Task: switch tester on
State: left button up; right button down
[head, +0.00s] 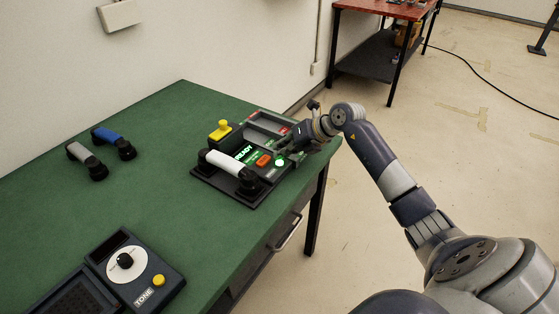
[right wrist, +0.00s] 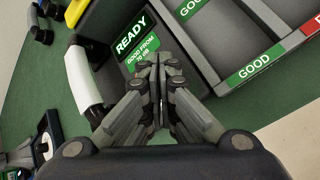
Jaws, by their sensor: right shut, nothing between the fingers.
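The tester (head: 262,187) is a dark unit near the right edge of the green table. Its screen (head: 244,154) is lit green and reads READY; in the right wrist view the screen (right wrist: 130,35) also reads "GOOD FROM" and a dB figure that is partly unclear. An orange button (head: 263,161) and a small pale glowing button (head: 279,163) sit beside the screen. A white handset (head: 222,161) lies across its left part. My right gripper (head: 287,149) is shut and empty above the tester's right side; in the right wrist view its fingertips (right wrist: 170,68) meet beside the screen. My left gripper is not in view.
Grey trays with GOOD labels (right wrist: 255,68) adjoin the tester. A blue handset (head: 112,138) and a grey handset (head: 84,158) lie left. A TONE box (head: 145,277) is at front. The table's middle is clear.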

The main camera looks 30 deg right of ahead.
aim_at(282, 161)
notch_tip(282, 161, up, 6)
jog(key=p, duration=0.3)
jog(key=shift+f+p, duration=0.25)
jog(key=shift+p, duration=0.1)
